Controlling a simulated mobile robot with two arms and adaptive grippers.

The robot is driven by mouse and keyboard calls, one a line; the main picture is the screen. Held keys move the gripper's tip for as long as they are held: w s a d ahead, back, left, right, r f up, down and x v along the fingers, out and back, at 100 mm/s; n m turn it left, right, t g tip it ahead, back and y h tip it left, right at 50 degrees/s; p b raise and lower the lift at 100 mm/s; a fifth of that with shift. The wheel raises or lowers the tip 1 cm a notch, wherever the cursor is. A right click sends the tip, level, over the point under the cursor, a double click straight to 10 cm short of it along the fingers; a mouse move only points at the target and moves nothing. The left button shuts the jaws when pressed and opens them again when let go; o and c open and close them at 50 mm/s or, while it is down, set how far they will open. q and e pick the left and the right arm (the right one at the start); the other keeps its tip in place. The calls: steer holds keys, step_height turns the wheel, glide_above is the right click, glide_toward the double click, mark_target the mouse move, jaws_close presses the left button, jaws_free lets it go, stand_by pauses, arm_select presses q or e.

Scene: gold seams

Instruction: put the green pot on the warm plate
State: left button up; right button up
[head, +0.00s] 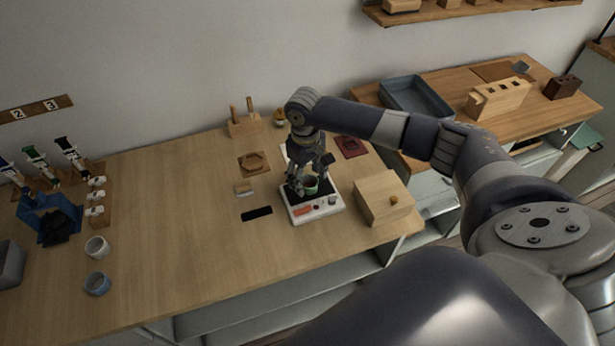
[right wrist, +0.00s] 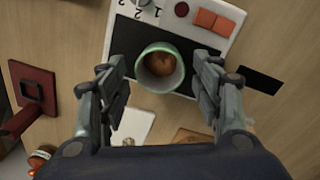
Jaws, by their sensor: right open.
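The green pot (head: 311,185) appears to stand upright on the black top of the white warm plate (head: 328,211). In the right wrist view the pot (right wrist: 160,67) shows from above, with something orange-brown inside, over the plate's black surface (right wrist: 125,66). My right gripper (head: 310,186) reaches down over the plate. Its open fingers (right wrist: 163,90) are on either side of the pot, with a gap visible on both sides. In the head view the fingers partly hide the pot. My left gripper is in neither view.
A wooden box (head: 382,198) stands close to the plate's right. A dark red pad (head: 350,147) lies behind, and a wooden tool holder (head: 243,124) stands at the back. Two cups (head: 97,247) and a blue stand (head: 50,218) are at the left. The table's middle-left is clear.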

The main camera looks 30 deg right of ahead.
step_height(320, 180, up, 12)
steer(key=b, duration=0.1)
steer(key=shift+a+f+b, duration=0.15)
steer(key=shift+a+b, duration=0.15)
steer(key=shift+b, duration=0.05)
